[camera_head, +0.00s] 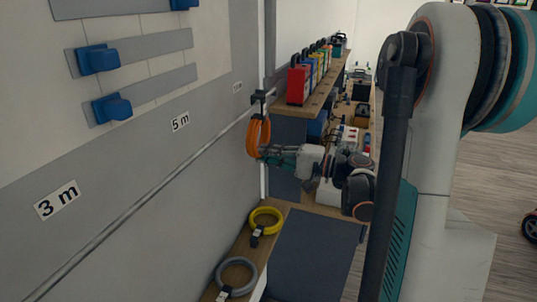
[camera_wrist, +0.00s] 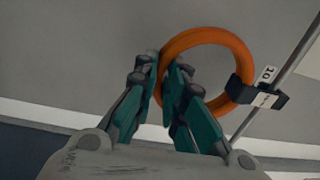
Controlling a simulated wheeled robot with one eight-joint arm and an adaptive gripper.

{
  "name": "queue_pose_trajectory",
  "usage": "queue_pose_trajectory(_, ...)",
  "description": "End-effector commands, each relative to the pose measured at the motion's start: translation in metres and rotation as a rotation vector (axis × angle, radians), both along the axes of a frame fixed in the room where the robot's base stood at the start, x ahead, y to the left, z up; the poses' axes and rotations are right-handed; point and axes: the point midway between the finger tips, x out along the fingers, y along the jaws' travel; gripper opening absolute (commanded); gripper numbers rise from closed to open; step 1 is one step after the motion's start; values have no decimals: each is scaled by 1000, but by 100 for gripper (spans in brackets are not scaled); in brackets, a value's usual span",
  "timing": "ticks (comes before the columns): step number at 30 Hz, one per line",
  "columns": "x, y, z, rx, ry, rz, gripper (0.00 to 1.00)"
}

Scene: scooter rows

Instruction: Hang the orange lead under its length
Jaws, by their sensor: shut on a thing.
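The orange lead (camera_head: 258,135) is a coiled ring held upright close to the grey wall, off the table. In the wrist view the orange lead (camera_wrist: 213,38) has a black band around one side, with a white tag (camera_wrist: 267,74) that seems to read 10. My gripper (camera_head: 265,152) is shut on the ring's side opposite the band. It also shows in the wrist view (camera_wrist: 162,78). Length labels on the wall read 3 m (camera_head: 57,200) and 5 m (camera_head: 180,122). A farther label (camera_head: 237,87) is too small to read.
A yellow coil (camera_head: 266,217) and a grey coil (camera_head: 237,273) lie on the wooden bench below. A shelf with a red case (camera_head: 299,83) and several other coloured cases stands just beyond my gripper. Blue holders (camera_head: 97,58) are on the wall at upper left.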

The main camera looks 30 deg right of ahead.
Motion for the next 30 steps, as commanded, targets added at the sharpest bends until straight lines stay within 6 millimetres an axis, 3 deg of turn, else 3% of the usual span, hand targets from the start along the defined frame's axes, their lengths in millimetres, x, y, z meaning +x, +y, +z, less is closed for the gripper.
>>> queue_pose_trajectory(6,0,0,0,1,-1,0,0)
queue_pose_trajectory(7,0,0,0,1,-1,0,13)
queue_pose_trajectory(10,0,0,0,1,-1,0,34)
queue_pose_trajectory(23,-5,-4,0,0,0,-2,34)
queue_pose_trajectory(30,-36,-30,-1,0,0,-6,34)
